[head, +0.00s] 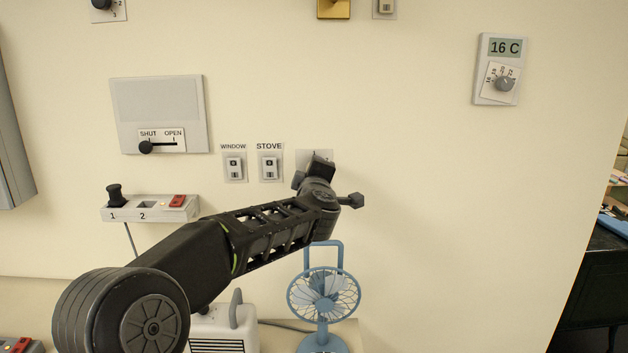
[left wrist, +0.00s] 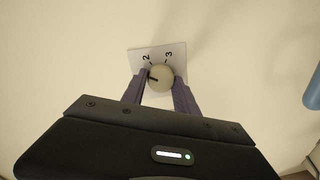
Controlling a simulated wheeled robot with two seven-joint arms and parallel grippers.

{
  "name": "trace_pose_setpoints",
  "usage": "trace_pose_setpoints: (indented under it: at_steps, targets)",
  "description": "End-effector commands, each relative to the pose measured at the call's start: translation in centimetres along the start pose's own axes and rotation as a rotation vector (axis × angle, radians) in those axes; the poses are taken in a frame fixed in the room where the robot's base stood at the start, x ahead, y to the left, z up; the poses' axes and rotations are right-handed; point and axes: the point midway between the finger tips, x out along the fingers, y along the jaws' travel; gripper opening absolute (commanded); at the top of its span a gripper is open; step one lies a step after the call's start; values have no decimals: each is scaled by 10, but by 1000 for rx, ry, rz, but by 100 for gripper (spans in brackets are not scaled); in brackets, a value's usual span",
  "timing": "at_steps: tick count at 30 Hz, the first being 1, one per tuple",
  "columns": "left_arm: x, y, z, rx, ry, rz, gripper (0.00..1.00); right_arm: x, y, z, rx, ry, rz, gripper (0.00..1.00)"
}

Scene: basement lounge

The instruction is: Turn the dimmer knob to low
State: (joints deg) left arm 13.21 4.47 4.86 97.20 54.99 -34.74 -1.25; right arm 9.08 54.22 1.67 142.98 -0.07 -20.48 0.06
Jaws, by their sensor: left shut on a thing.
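In the left wrist view a round pale knob (left wrist: 161,74) sits on a light square plate (left wrist: 138,56) on the wall. My left gripper (left wrist: 160,90) is shut on the knob, one finger on each side. In the head view my left gripper (head: 319,168) is at the wall right of the STOVE switch, hiding the knob and most of its plate (head: 303,157). My right gripper is in neither view.
WINDOW (head: 234,168) and STOVE (head: 270,167) switches are just left. A SHUT/OPEN slider panel (head: 160,100), a socket strip (head: 150,209) and a thermostat (head: 499,69) reading 16 C are on the wall. A blue fan (head: 323,295) stands below my gripper.

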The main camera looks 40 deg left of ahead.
Motion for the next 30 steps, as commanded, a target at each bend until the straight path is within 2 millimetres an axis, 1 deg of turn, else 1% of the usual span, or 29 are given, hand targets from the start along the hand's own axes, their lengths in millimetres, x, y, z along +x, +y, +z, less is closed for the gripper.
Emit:
trace_pose_setpoints:
  at_steps: [1,3,9,15,22,30]
  targets:
    - [0,-4,1,-45,-1,1,0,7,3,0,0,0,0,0]
    - [0,-4,1,-111,-5,2,0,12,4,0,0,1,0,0]
    - [0,-5,1,-294,-16,5,0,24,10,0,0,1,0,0]
    - [0,-5,0,-441,-25,8,0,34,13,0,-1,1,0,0]
    - [0,-4,0,-542,-30,9,0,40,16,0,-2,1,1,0]
    - [0,-3,0,-574,-32,9,0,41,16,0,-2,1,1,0]
